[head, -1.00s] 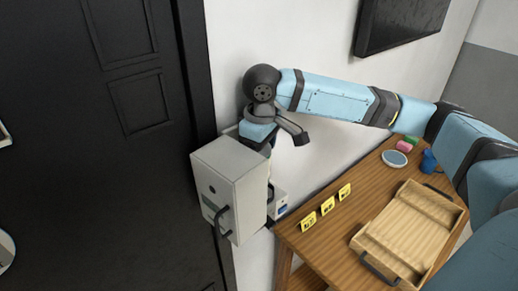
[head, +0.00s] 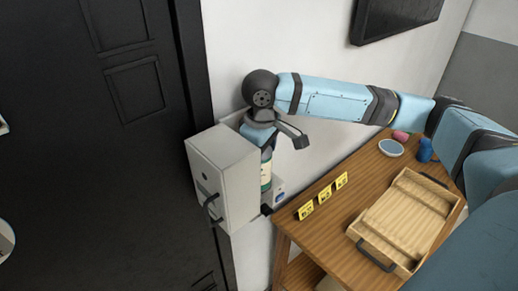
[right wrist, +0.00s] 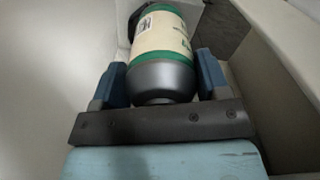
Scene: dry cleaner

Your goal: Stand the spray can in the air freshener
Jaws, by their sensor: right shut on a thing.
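The air freshener (head: 228,180) is a white wall box with its front door, which has a dark handle, swung open to the left. The spray can (head: 265,172) has a cream and green label and a grey top; in the head view it is upright beside the open door, partly hidden behind it. My right gripper (right wrist: 160,88) is shut on the can near its grey shoulder, a blue finger on each side. The can's lower end is inside or just above the housing; I cannot tell whether it rests on the bottom. My left gripper is not in view.
A wooden table (head: 300,243) stands to the right with a wooden tray (head: 408,222), several yellow number cards (head: 323,198), a round dish (head: 391,147) and a blue item (head: 425,150). A black door (head: 100,150) is at the left.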

